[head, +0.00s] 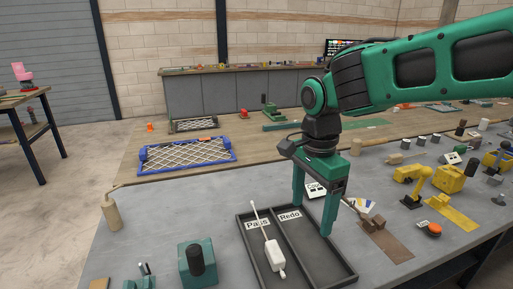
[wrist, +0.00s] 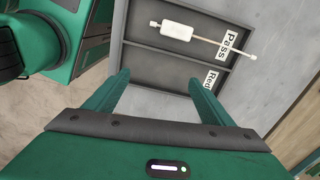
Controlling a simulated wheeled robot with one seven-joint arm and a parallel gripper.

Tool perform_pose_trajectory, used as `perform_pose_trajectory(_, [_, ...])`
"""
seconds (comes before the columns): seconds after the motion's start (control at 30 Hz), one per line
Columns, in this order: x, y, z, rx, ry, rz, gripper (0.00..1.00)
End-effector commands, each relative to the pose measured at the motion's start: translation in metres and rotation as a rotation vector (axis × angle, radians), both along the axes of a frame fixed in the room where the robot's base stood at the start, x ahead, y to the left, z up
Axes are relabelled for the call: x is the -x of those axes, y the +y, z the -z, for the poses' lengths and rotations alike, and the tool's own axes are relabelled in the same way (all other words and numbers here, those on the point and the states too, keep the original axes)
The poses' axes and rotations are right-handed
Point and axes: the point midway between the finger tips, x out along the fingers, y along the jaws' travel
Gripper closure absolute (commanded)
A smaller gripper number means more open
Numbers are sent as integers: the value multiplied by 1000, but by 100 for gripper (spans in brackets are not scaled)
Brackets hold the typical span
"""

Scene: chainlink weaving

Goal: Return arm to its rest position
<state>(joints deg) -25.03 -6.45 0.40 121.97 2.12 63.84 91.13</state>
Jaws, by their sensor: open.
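My gripper (head: 312,207) is green and points down over the right part of a dark two-section tray in the head view. Its two fingers are apart with nothing between them, and they also show spread in the wrist view (wrist: 158,88). The tray (head: 262,286) has labels reading "Pass" (head: 257,224) and "Redo" (head: 289,216). A white piece with a thin rod (head: 274,256) lies in the Pass section; it also shows in the wrist view (wrist: 182,32). The Redo section is partly hidden by my gripper and looks empty. My green arm reaches in from the upper right.
A blue-framed mesh panel (head: 187,157) lies on the table to the left. A teal block with a dark knob (head: 197,263) stands left of the tray. Yellow machines (head: 455,177), a red button (head: 434,229) and several small parts crowd the right. The grey table's left part is mostly clear.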

Motion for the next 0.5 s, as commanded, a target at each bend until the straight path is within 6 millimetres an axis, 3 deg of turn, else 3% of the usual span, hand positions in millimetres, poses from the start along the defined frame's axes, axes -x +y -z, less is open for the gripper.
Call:
perform_pose_trajectory(0.03, [3,-29,1,2,-2,-19,24])
perform_pose_trajectory(0.2, [27,-113,9,9,1,-153,24])
perform_pose_trajectory(0.4, [76,-193,22,6,8,-316,24])
perform_pose_trajectory(0.5, [106,-223,32,1,11,-399,24])
